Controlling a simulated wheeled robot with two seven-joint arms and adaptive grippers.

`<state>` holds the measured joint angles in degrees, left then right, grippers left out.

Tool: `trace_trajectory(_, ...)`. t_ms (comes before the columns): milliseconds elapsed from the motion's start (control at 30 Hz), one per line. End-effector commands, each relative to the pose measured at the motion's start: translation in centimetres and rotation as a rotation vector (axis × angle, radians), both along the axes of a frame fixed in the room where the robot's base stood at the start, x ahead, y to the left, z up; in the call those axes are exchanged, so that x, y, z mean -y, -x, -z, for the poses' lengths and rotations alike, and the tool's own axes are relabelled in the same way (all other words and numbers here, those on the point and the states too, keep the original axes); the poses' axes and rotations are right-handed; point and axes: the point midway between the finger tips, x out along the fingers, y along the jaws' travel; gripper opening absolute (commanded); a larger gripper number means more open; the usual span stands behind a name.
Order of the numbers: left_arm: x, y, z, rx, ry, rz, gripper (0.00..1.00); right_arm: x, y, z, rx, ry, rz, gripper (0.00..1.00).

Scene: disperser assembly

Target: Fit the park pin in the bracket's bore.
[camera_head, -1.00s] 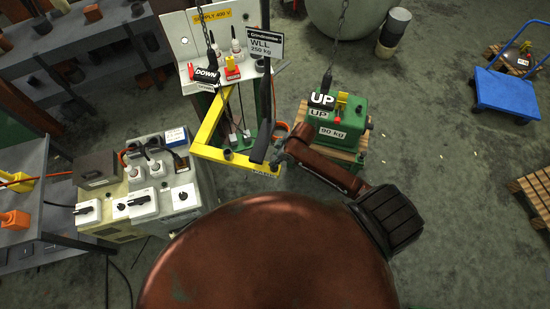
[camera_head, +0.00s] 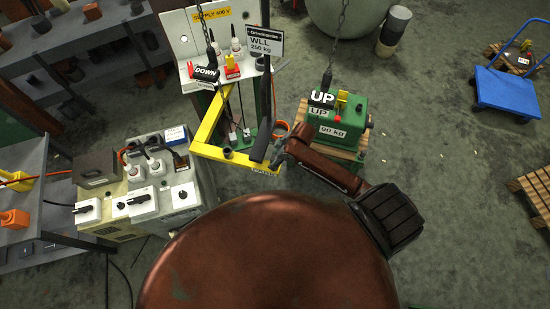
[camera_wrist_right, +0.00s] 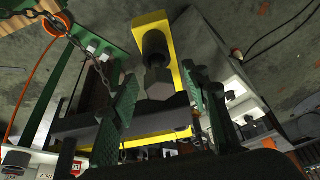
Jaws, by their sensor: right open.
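The yellow bracket (camera_head: 207,137) stands in front of the supply panel in the head view. A short dark cylinder (camera_head: 228,153) sits on its lower bar, and a small label is at that bar's right end. In the right wrist view a dark round piece with a hexagonal end (camera_wrist_right: 158,83), which looks like the park pin, lies against the yellow bar (camera_wrist_right: 150,28). I cannot tell whether it is in a bore. My right gripper (camera_head: 279,157) is at the bracket's right end. Its green fingers (camera_wrist_right: 168,102) are open on either side of the hexagonal end. My left gripper is not visible.
A green 90 kg block (camera_head: 338,118) on a wooden pallet stands close right of my right gripper, under a chain. The dark upright with the WLL sign (camera_head: 263,46) rises beside the bracket. A switch cabinet (camera_head: 155,210) stands to the left.

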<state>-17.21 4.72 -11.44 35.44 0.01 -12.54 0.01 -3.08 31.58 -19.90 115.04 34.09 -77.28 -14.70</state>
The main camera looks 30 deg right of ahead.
Motion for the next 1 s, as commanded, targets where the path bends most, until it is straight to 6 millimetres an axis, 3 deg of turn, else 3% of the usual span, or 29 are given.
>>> trace_trajectory(167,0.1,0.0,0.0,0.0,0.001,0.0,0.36,0.5,0.4,-1.7,0.003,0.001,-0.001,0.43)
trace_trajectory(600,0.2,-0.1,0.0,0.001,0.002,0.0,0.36,2.7,2.8,-9.5,0.003,0.004,-0.001,0.43)
trace_trajectory(800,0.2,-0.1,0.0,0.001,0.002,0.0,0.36,3.1,3.2,-11.0,0.003,0.0,0.0,0.43)
trace_trajectory(1000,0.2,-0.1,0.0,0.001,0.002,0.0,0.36,3.1,3.3,-11.1,0.001,0.0,0.0,0.43)
